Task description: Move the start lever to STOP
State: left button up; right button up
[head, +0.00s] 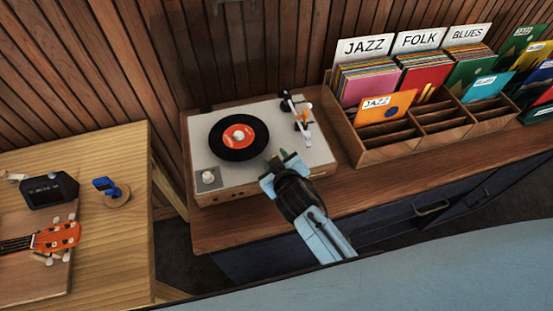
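A pale record player (318,158) sits on the brown cabinet, with a black record (222,151) with an orange label on its platter. A small round control (208,178) on a grey square plate is at the deck's front left corner; I cannot make out a lever or STOP lettering there. The tonearm (296,115) is along the deck's right side. My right gripper (279,157) is over the front right part of the deck, right of the record and well away from the round control. Its fingers look apart and empty. My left gripper is not in view.
A wooden record crate (372,155) with JAZZ, FOLK and BLUES dividers stands right of the player. At left, a lighter wooden table (125,235) holds an orange ukulele headstock (58,236), a dark tuner-like device (50,190) and a blue clip (104,184). A slatted wall is behind.

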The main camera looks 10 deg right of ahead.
jog(key=p+v, duration=0.1)
jog(key=v, duration=1.2)
jog(key=shift+s, duration=0.15)
jog(key=shift+r, duration=0.1)
